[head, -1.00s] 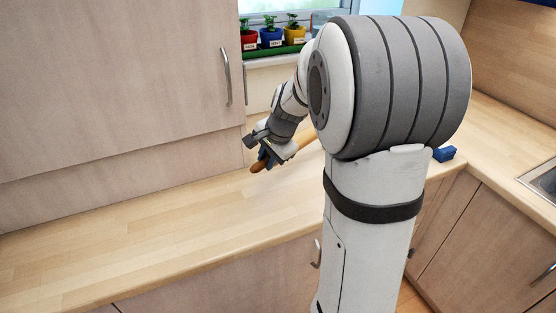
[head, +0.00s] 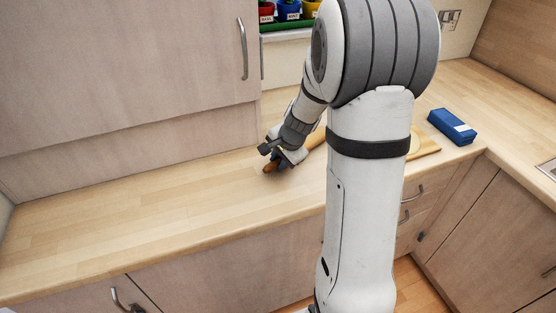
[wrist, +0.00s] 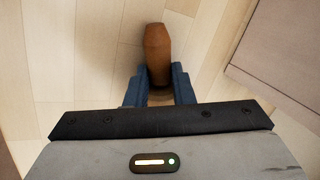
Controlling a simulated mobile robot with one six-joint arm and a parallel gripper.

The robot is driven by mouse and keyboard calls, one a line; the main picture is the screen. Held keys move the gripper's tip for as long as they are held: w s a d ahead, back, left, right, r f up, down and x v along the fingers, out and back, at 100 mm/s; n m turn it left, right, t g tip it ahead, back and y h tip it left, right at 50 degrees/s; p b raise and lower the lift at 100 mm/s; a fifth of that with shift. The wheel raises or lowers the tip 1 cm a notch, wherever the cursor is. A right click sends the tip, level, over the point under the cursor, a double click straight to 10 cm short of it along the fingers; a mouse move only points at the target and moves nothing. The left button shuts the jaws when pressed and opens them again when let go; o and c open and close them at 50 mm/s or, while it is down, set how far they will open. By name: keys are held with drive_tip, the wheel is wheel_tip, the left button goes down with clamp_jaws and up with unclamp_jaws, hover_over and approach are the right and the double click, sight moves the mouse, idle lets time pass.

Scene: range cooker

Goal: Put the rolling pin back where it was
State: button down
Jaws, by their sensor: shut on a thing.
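The rolling pin (head: 316,139) is wooden, with a darker brown handle. My gripper (head: 284,160) is shut on it near the handle end, low over the wooden worktop. In the wrist view the brown handle (wrist: 157,48) sticks out between the blue fingers of my gripper (wrist: 159,84). A shadow lies on the worktop beside the handle. Whether the pin touches the worktop I cannot tell. The far part of the pin is hidden behind my arm.
The worktop (head: 130,200) is clear to the left. A blue box (head: 452,127) and a pale wooden board (head: 426,147) lie to the right of my arm. A wall cupboard (head: 120,70) hangs at the upper left. Potted plants (head: 288,12) stand at the window.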

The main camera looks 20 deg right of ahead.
drive_tip(key=shift+s+f+b, duration=0.3)
drive_tip(key=shift+f+b, duration=0.3)
drive_tip(key=shift+b, duration=0.05)
drive_tip(key=c, duration=1.3)
unclamp_jaws()
drive_tip(key=shift+f, duration=0.15)
drive_tip(key=shift+o, duration=0.2)
drive_tip(key=shift+w+r+p, duration=0.1)
drive_tip(key=shift+r+p, duration=0.5)
drive_tip(key=shift+p, duration=0.1)
drive_tip(key=v, duration=1.2)
drive_tip(key=s+a+r+n+h, duration=0.1)
drive_tip(key=s+a+n, duration=0.3)
drive_tip(key=s, duration=0.5)
drive_tip(key=s+a+n+g, duration=0.1)
drive_tip(key=s+a+n, duration=0.3)
drive_tip(key=s+n, duration=0.5)
drive_tip(key=shift+s+r+h, duration=0.4)
drive_tip(key=shift+s, duration=0.25)
